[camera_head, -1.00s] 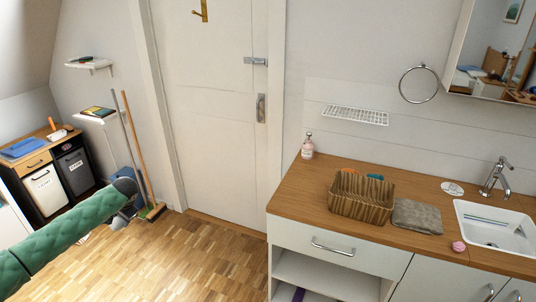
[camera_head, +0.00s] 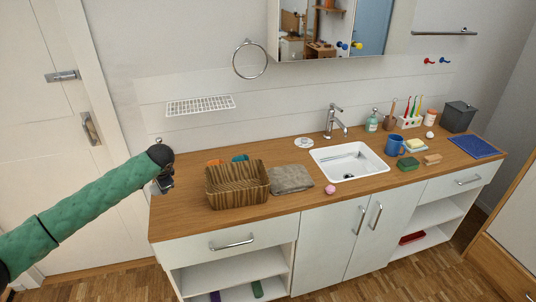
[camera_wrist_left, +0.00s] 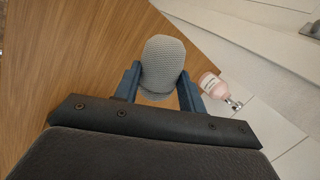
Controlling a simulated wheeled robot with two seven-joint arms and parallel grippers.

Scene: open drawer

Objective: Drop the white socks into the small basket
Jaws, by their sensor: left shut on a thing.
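My left gripper (camera_head: 165,185) is at the left end of the wooden counter, left of the small basket, and points downward. In the left wrist view its two blue fingers (camera_wrist_left: 160,82) are shut on a light grey-white knitted bundle, which looks like the white socks (camera_wrist_left: 162,62). The bundle is hard to make out in the head view. The small brown wicker basket (camera_head: 238,190) stands upright on the counter, a little right of the gripper and apart from it. My right gripper is not in view.
A folded grey towel (camera_head: 291,178) lies right of the basket. Orange and teal items (camera_head: 240,158) sit behind it. The sink (camera_head: 349,161) and a pink ball (camera_head: 330,190) are further right.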

